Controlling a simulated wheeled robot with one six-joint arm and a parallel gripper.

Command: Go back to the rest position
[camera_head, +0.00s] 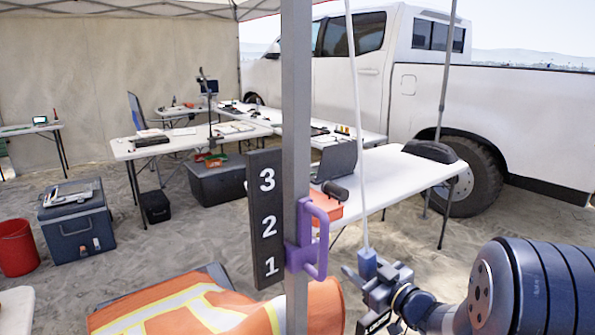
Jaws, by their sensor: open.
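My gripper (360,279) is at the lower middle right, at the end of my dark arm, which comes in from the right edge. Its jaws are open. The blue lower end (368,264) of a thin white rod or cord (357,130) is at the jaws. I cannot tell whether it touches them. My gripper is to the right of a grey post (296,120), apart from the purple handle (320,240) on that post.
A black board (265,245) numbered 3, 2, 1 is beside the post. An orange vest (190,305) lies in front. Behind stand a white table (400,170) with a laptop (337,162), and a white truck (520,115). A cooler (77,225) and red bucket (17,248) are at left.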

